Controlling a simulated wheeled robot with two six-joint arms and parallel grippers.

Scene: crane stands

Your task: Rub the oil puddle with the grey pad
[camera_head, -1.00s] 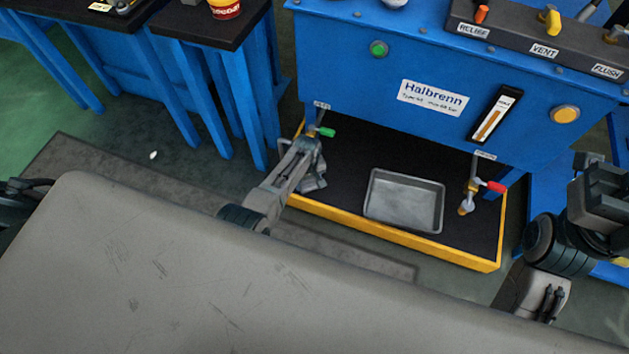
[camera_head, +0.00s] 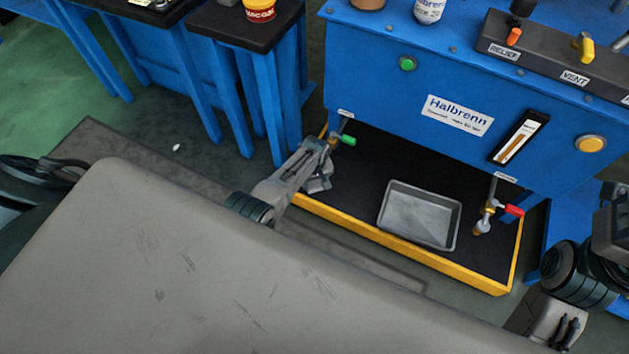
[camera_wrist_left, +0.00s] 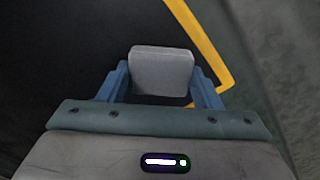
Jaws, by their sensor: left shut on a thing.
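My left gripper (camera_head: 318,172) reaches down at the left end of the black, yellow-rimmed drip tray (camera_head: 340,222) under the blue machine. It is shut on the grey pad (camera_wrist_left: 161,72), a rounded block between the blue fingers in the left wrist view. In that view the pad is over or on the dark tray floor, near a yellow rim corner; I cannot tell whether it touches. I cannot make out an oil puddle on the black floor.
A shallow grey metal pan (camera_head: 420,215) sits in the tray. A green-handled tap (camera_head: 347,140) is close to my left gripper, and a red-handled tap (camera_head: 512,210) is right of the pan. The blue machine (camera_head: 450,80) overhangs the tray. Blue-legged tables stand at left.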

